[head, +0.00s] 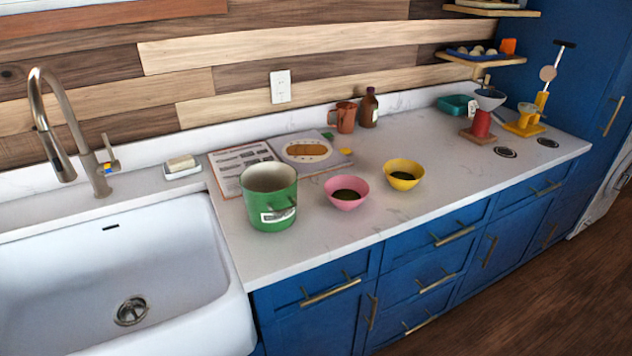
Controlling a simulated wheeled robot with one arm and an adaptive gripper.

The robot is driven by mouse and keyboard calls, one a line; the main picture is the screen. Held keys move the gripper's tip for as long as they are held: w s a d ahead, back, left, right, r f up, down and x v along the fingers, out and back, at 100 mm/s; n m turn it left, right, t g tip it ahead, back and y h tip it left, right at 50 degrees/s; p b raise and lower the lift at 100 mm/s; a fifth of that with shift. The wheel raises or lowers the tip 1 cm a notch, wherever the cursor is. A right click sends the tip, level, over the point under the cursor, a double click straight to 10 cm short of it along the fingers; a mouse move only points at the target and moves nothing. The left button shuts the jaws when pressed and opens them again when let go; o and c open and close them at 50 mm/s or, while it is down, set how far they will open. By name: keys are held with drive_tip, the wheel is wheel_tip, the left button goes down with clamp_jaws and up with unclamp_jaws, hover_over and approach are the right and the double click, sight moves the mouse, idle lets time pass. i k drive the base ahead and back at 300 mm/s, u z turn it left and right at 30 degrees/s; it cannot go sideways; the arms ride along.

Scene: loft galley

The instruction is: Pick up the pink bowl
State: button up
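The pink bowl (347,199) stands upright on the white countertop, near its front edge. Something dark shows in its bottom; I cannot tell if it is contents or the bowl's inner colour. It sits between a green pot (268,203) on its left and a yellow bowl (403,181) on its right, apart from both. My gripper is not in the head view.
A white sink (120,230) with a tall faucet (50,115) lies at the left. An open book (235,163) lies behind the pot. A copper-coloured jug (346,118) and brown bottle (368,108) stand at the back.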

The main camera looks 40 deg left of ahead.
sight(346, 192)
drive_tip(key=u, duration=0.8)
drive_tip(key=i, duration=0.9)
drive_tip(key=u, duration=1.35)
drive_tip(key=i, duration=0.3)
drive_tip(key=u, duration=0.2)
